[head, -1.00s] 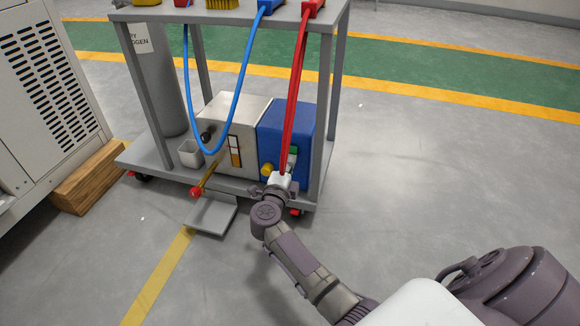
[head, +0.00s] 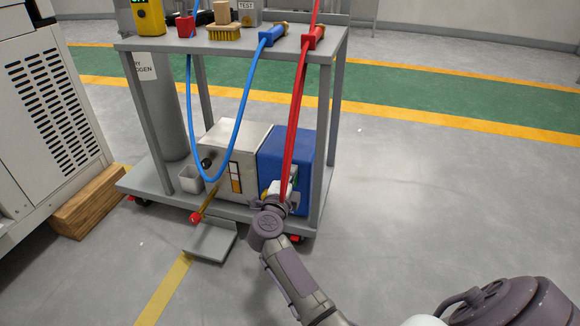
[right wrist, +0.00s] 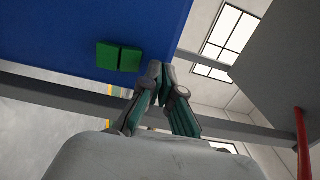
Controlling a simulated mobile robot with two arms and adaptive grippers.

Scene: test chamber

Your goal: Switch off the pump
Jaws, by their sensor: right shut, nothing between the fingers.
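The pump is a unit with a blue box (head: 284,150) and a silver-grey box (head: 232,150), on the cart's lower shelf. In the right wrist view a green two-part switch (right wrist: 118,57) sits on the blue face (right wrist: 95,25). My right gripper (head: 283,186) is in front of the blue box, partly hiding its lower front and a yellow knob. In the right wrist view my right gripper (right wrist: 160,70) is shut and empty, its tips just right of and slightly below the switch. I cannot tell whether they touch the box. My left gripper is out of view.
Red hoses (head: 296,125) hang close by my right gripper, and a blue hose (head: 240,120) loops before the silver-grey box. The cart's post (head: 324,150) stands right of the blue box. A red-tipped lever (head: 196,217) sticks out at left. Floor at right is clear.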

